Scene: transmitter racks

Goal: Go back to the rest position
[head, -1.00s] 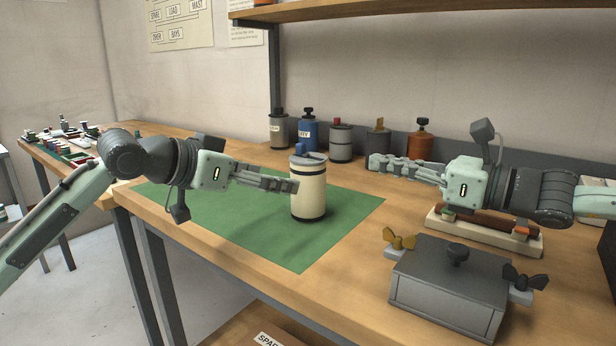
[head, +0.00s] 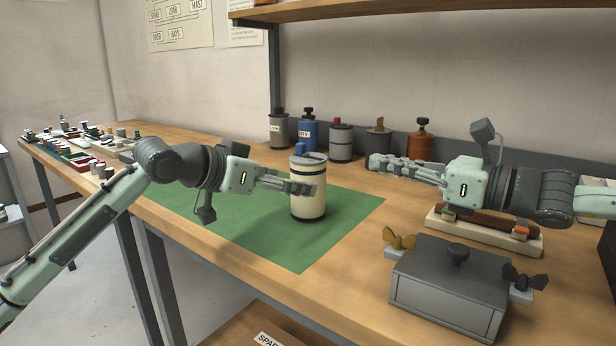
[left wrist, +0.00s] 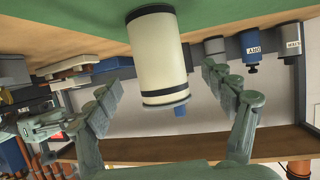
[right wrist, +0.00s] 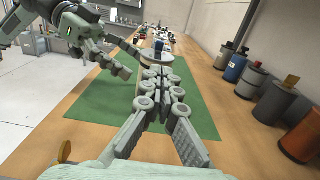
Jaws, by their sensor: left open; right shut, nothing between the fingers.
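My left gripper (head: 300,186) is open in the head view, its fingers overlapping the cream canister (head: 308,205) with black bands and a blue knob. The canister stands upright on the green mat (head: 270,245). In the left wrist view the canister (left wrist: 157,60) appears upside down, between and beyond the spread fingers (left wrist: 165,95); I cannot tell whether they touch it. My right gripper (head: 376,163) is shut and empty, held above the bench right of the canister. In the right wrist view its fingers (right wrist: 160,80) hide most of the canister.
A grey box (head: 450,285) with wing nuts stands at the front right. A pale base (head: 485,234) lies behind it, below my right arm. Several canisters, including a blue one (head: 308,133), line the wall. A shelf (head: 420,10) runs above. Small parts (head: 85,140) fill the far left.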

